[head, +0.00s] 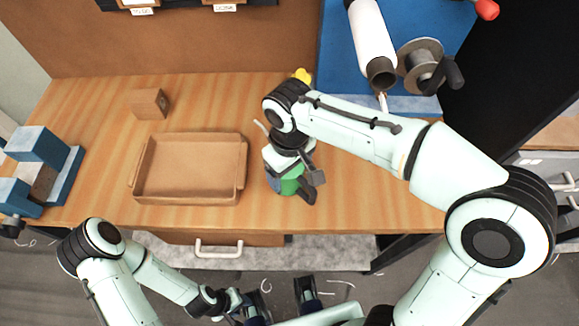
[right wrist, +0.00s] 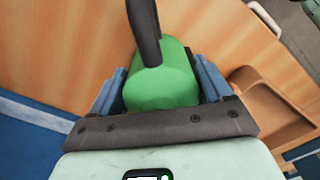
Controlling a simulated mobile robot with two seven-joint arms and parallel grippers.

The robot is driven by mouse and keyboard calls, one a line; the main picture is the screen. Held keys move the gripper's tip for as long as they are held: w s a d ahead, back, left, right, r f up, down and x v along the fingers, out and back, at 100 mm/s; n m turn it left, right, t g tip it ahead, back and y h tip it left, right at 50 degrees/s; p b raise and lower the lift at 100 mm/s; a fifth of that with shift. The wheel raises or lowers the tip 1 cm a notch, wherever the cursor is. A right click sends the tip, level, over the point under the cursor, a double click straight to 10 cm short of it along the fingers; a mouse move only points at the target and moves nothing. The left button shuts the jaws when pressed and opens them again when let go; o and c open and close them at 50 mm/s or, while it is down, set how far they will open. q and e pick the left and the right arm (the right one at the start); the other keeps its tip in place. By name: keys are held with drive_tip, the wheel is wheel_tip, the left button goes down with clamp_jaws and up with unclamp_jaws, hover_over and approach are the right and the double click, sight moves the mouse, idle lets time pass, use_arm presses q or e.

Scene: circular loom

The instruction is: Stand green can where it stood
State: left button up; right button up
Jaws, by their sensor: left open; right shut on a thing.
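The green can (head: 291,182) is near the front edge of the wooden bench, right of the shallow tray. My right gripper (head: 290,177) is shut on it from above and hides much of it. In the right wrist view the green can (right wrist: 163,84) sits between two blue fingers, with a dark bar-like part rising from it. I cannot tell whether its base touches the bench. My left gripper (head: 250,303) is low in the head view, in front of the bench, open and empty, away from the can.
An empty brown tray (head: 187,200) lies left of the can. A wooden block (head: 149,103) stands behind it, and a blue vise (head: 40,147) is at the left end. A yellow thing (head: 302,75) shows behind my right arm. A blue panel with a white cylinder (head: 369,35) is at the back right.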

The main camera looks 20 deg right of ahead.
drive_tip(key=shift+f, duration=0.25)
drive_tip(key=o, duration=1.8)
drive_tip(key=shift+f, duration=0.1)
drive_tip(key=shift+c, duration=0.2)
wheel_tip(320, 180, up, 14)
drive_tip(key=p, duration=0.2)
drive_tip(key=shift+f+p, duration=0.25)
drive_tip(key=shift+p, duration=0.05)
